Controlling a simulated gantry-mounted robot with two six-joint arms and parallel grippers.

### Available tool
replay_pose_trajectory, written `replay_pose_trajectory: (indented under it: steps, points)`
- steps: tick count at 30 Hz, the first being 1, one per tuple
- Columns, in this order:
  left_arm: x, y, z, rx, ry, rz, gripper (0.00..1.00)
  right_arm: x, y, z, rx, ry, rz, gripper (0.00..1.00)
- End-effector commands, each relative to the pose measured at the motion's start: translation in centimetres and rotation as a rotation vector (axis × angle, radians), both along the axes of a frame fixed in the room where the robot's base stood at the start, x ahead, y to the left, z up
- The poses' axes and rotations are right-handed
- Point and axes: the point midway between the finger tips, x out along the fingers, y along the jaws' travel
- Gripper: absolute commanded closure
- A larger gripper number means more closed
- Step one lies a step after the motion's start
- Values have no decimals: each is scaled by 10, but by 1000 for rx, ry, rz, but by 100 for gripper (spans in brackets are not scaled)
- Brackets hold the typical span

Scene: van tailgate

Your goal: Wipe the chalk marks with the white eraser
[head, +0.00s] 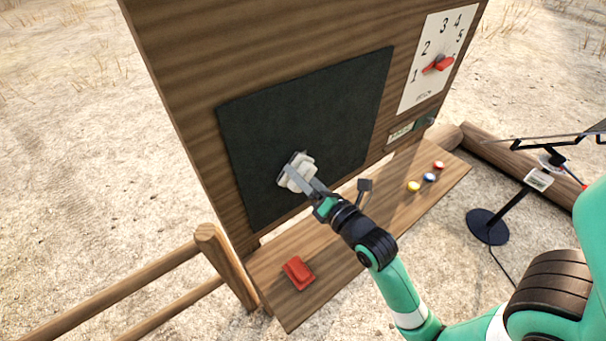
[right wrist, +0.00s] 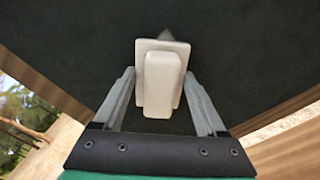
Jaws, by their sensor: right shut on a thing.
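The white eraser (head: 298,172) is against, or very close to, the dark chalkboard (head: 325,110), at its lower middle. My right gripper (head: 302,182) is shut on the eraser; in the right wrist view the two fingers stand on either side of the eraser's raised block (right wrist: 162,85). A faint pale chalk mark (right wrist: 166,35) shows just above the eraser in the right wrist view. No clear marks show on the rest of the board in the head view; the area behind the eraser is hidden. My left gripper is not in view.
A wooden shelf (head: 325,255) juts out below the board, with a red object (head: 298,272) and several coloured buttons on it. A numbered dial (head: 437,62) with a red pointer is at right. A log rail (head: 208,260) stands at left.

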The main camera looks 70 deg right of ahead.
Motion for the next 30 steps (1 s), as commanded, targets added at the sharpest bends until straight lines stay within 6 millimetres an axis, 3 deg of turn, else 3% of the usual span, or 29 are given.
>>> replay_pose_trajectory:
  steps: [7, 16, 24, 30]
  points:
    - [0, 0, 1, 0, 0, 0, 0, -15, -22, -1, 1, -1, -9, 81]
    - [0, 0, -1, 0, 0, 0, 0, -19, -29, 0, 0, -1, -5, 81]
    - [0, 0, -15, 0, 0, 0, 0, -30, -53, -2, -3, -3, -9, 81]
    - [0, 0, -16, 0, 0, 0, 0, -33, -58, 0, -2, 0, -4, 81]
